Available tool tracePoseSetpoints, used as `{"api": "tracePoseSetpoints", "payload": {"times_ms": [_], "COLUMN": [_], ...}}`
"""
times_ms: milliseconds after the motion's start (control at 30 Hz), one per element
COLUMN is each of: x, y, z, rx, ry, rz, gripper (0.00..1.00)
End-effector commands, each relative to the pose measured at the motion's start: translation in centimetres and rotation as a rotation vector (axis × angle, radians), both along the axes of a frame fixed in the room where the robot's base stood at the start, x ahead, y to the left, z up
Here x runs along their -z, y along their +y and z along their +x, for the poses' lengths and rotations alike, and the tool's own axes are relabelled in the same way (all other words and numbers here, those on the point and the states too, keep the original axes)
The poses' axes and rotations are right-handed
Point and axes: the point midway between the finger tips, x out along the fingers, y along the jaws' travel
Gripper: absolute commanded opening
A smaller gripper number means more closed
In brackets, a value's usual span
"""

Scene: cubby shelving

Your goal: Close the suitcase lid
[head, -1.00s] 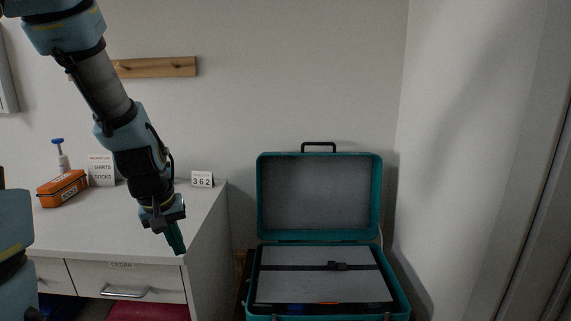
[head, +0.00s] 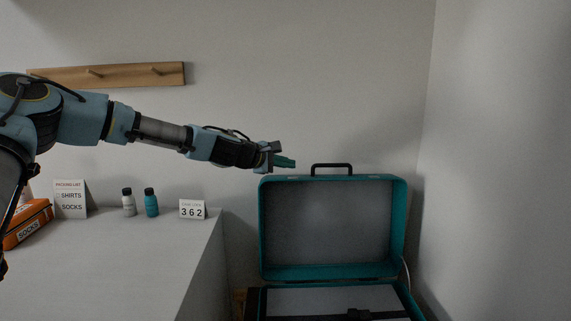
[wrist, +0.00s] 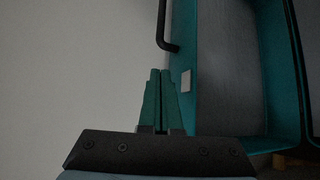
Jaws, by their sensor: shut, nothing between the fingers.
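The teal suitcase (head: 266,240) stands open at the right, its grey-lined lid (head: 332,222) raised roughly upright against the wall side. A black handle (head: 332,166) is on the lid's top edge. The suitcase base (head: 410,303) is partly cut off at the bottom, with a dark strap across its grey contents. My gripper (head: 288,162) is shut and empty, pointing right just above the lid's top left corner. In the wrist view its green fingers (wrist: 160,95) are together beside the teal lid edge (wrist: 184,100), with the handle (wrist: 163,30) ahead; whether they touch the lid I cannot tell.
A white dresser (head: 120,262) stands at the left with an orange pouch (head: 28,222), a packing list card (head: 70,199), two small bottles (head: 151,203) and a 362 card (head: 192,209). A wooden peg rail (head: 130,74) is on the wall. A wall stands close on the right.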

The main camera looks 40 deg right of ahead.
Motion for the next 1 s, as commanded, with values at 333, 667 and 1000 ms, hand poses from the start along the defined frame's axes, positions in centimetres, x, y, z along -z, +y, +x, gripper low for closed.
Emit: {"api": "tracePoseSetpoints", "payload": {"times_ms": [333,667,1000], "x": [2.0,2.9,3.0], "y": [-5.6,-7.4,-7.4], "z": [0.3,0.5,0.4], "rx": [0.003,0.002,0.003], "ry": [-0.001,-0.003,-0.006], "rz": [0.003,0.003,0.001], "gripper": [0.00,0.00,0.00]}}
